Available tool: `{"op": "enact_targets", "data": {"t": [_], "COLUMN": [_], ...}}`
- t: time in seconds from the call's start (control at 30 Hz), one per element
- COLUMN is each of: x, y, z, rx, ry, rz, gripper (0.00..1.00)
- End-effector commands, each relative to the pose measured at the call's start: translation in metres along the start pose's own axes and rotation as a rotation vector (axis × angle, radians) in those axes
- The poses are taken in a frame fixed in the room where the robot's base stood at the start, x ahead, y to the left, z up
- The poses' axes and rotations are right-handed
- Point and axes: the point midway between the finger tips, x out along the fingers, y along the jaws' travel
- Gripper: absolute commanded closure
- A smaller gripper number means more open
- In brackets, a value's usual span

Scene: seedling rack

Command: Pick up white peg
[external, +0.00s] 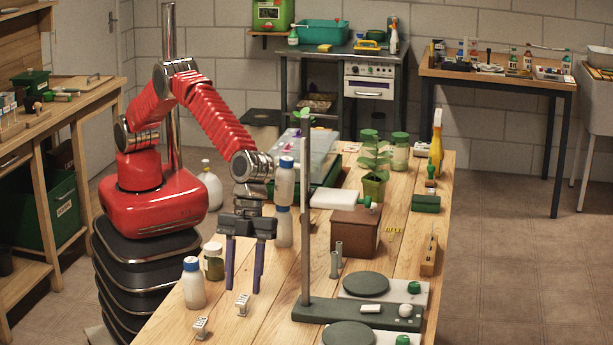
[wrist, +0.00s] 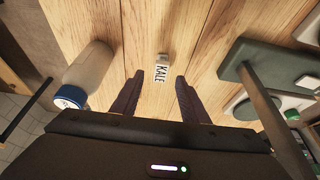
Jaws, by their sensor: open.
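In the external view, one white peg (external: 243,304) sits just below my fingers and another white peg (external: 200,327) sits nearer the front left. Their lettering is too small to read there. My gripper (external: 243,290) points down, open and empty, with two long dark purple fingers. It also shows open in the wrist view (wrist: 159,76). I cannot tell how far the fingertips are above the table.
A blue-capped bottle (external: 193,284) and a dark jar (external: 214,262) stand left of my gripper. A stand with a tall post (external: 306,220) and dark base (external: 340,315) is on the right. A brown box (external: 355,232) is further back. Bare wood surrounds the pegs.

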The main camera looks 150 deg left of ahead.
Motion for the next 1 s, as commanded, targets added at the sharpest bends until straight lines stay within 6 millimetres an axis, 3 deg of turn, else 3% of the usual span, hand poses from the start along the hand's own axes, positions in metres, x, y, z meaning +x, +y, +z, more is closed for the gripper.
{"op": "enact_targets", "data": {"t": [0.5,1.0], "x": [0.050,0.051], "y": [-0.001,-0.002], "z": [0.004,0.004], "rx": [0.001,0.000], "ry": [-0.001,-0.001], "rz": [0.000,0.000], "gripper": [0.59,0.59]}}
